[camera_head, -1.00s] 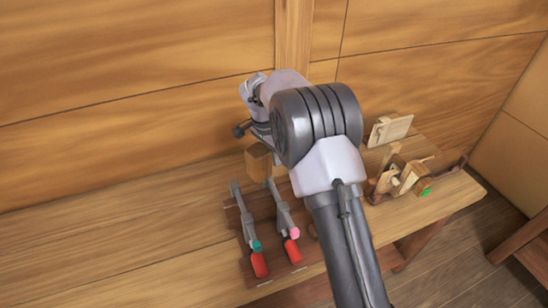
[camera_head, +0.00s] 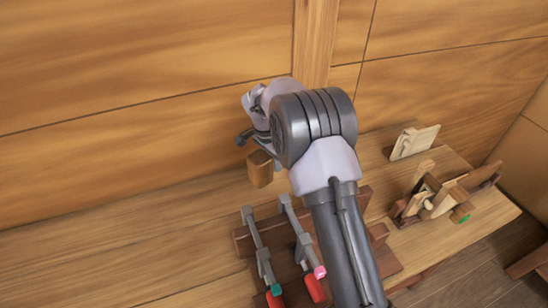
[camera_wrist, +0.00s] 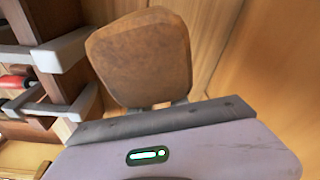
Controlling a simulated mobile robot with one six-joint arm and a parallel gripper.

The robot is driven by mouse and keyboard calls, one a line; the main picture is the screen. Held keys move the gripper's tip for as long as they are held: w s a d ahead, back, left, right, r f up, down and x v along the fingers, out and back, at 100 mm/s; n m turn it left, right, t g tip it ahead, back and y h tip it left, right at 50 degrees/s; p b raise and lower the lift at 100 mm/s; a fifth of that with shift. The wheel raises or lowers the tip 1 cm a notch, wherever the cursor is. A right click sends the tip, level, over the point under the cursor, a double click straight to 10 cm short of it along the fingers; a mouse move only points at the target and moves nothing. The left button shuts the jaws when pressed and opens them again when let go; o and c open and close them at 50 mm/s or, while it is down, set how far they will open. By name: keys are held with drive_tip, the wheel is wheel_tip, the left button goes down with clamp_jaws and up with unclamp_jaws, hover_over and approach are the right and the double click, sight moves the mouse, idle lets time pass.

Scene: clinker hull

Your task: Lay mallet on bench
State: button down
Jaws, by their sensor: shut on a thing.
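The mallet's brown wooden head (camera_head: 260,169) hangs just below my gripper in the head view, over the bench (camera_head: 130,250). In the wrist view the mallet head (camera_wrist: 140,55) is large and close, just beyond the gripper's edge. My gripper (camera_wrist: 158,106) is shut on the mallet. The jaws are mostly hidden by the gripper body in the wrist view and by my arm in the head view. The mallet's handle is hidden. I cannot tell whether the head touches the bench.
Two clamps with red handles, one with a teal end (camera_head: 263,258) and one with a pink end (camera_head: 303,252), lie on a dark wooden rack in front. Wooden planes (camera_head: 435,197) and a pale block (camera_head: 415,141) stand at right. The bench's left part is clear.

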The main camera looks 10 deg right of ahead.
drive_tip(key=shift+s+f+b, duration=0.1)
drive_tip(key=shift+f+b, duration=0.2)
drive_tip(key=shift+f, duration=0.2)
wheel_tip(320, 180, down, 10)
drive_tip(key=b, duration=0.5)
drive_tip(key=shift+b, duration=0.3)
drive_tip(key=c, duration=1.2)
unclamp_jaws()
drive_tip(key=a+r+p, duration=0.1)
drive_tip(key=r, duration=0.4)
drive_tip(key=s+r+p, duration=0.1)
drive_tip(key=r+p, duration=0.1)
drive_tip(key=r, duration=0.4)
drive_tip(key=a+r+p, duration=0.1)
drive_tip(key=r, duration=0.5)
drive_tip(key=shift+s+a+r, duration=0.1)
drive_tip(key=shift+s+a, duration=0.15)
drive_tip(key=shift+a, duration=0.05)
drive_tip(key=shift+r, duration=0.1)
